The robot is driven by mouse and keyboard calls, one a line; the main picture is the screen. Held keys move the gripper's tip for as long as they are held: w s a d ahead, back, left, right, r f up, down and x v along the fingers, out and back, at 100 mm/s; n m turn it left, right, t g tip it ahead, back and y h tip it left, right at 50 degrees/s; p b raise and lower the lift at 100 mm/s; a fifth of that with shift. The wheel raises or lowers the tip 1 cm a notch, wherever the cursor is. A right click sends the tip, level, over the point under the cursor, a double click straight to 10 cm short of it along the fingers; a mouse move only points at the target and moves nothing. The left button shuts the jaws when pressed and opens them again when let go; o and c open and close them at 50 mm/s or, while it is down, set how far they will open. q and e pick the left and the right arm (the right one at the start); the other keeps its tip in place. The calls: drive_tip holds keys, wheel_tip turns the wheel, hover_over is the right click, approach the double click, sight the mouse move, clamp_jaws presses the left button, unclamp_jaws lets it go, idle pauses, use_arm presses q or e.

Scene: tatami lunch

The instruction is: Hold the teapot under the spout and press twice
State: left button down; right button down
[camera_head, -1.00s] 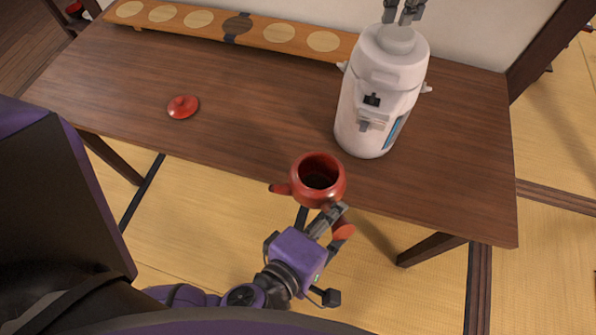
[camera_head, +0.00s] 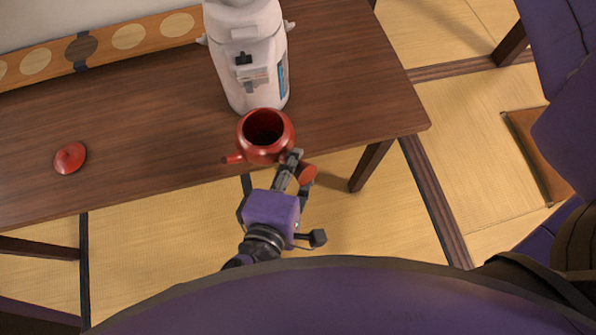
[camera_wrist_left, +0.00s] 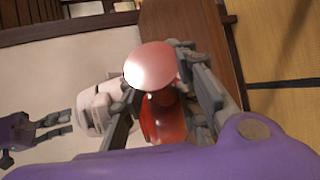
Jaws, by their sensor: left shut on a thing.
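The red teapot (camera_head: 265,150) is lidless, its dark inside open upward and its spout pointing left. My left gripper (camera_head: 290,168) is shut on its side handle, whose round end also shows in the left wrist view (camera_wrist_left: 150,65). The teapot is by the table's front edge, just in front of the white dispenser (camera_head: 240,45). The dispenser's nozzle is above and behind the teapot's mouth; I cannot tell whether they line up. The dispenser's top is cut off in the head view. My right gripper (camera_wrist_left: 68,124) shows in the left wrist view, fingers apart, near the dispenser's top.
The red lid (camera_head: 70,158) lies at the left of the brown table (camera_head: 150,120). A long wooden board (camera_head: 105,45) with round inlays stands at the back. A brown cushion (camera_head: 535,150) lies on the tatami at right. The table right of the dispenser is clear.

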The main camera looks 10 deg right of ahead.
sight(290, 140)
use_arm(q)
drive_tip(key=shift+w, duration=2.8)
use_arm(e)
drive_tip(key=shift+f, duration=0.1)
drive_tip(key=shift+s+f, duration=0.1)
drive_tip(key=shift+f, duration=1.9)
drive_tip(key=shift+r, duration=2.05)
drive_tip(key=shift+f, duration=0.45)
drive_tip(key=shift+f, duration=0.35)
